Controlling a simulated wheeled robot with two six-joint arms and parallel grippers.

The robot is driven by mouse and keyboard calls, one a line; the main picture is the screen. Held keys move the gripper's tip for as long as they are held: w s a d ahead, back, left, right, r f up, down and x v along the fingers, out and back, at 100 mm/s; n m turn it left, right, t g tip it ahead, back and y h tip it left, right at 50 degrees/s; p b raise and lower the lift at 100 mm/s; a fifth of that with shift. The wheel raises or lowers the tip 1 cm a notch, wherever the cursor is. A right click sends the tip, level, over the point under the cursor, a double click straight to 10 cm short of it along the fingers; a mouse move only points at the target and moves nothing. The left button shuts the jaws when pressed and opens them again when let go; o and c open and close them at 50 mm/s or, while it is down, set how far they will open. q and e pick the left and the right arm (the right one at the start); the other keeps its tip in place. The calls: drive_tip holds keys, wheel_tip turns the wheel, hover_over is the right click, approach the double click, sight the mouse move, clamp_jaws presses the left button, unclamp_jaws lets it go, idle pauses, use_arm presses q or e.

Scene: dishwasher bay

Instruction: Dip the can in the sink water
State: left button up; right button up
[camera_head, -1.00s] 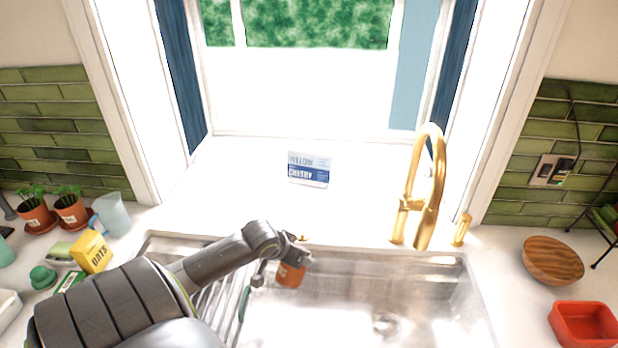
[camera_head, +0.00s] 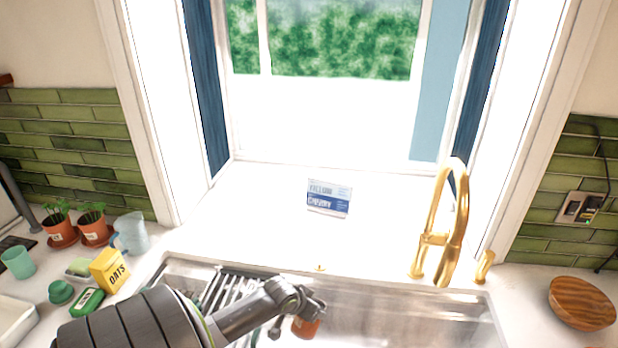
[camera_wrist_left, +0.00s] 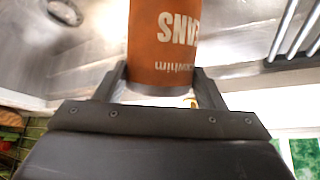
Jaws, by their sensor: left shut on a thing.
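An orange can (camera_head: 305,327) is held by my left gripper (camera_head: 312,310) over the left-middle part of the metal sink (camera_head: 400,318). In the left wrist view the can (camera_wrist_left: 165,45) stands between the two fingers of my left gripper (camera_wrist_left: 165,85), with white lettering on its side. The gripper is shut on it. The sink also fills the top of the wrist view, with a round drain (camera_wrist_left: 66,12) at the upper left. I cannot tell how far the can is above the sink bottom. My right gripper is not in view.
A metal rack (camera_head: 222,290) lies across the sink's left side. A gold faucet (camera_head: 440,225) rises behind the sink. An oats box (camera_head: 110,270) and a clear jug (camera_head: 131,233) stand on the left counter, a wooden bowl (camera_head: 582,303) on the right. A blue-white box (camera_head: 328,197) stands at the window.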

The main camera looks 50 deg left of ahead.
use_arm(q)
drive_tip(key=shift+f, duration=0.5)
wheel_tip(320, 180, down, 4)
drive_tip(key=shift+f+b, duration=0.2)
drive_tip(key=shift+b, duration=0.3)
wheel_tip(320, 180, down, 12)
drive_tip(key=b, duration=1.2)
drive_tip(key=shift+r, duration=0.15)
drive_tip(key=shift+d+r, duration=0.1)
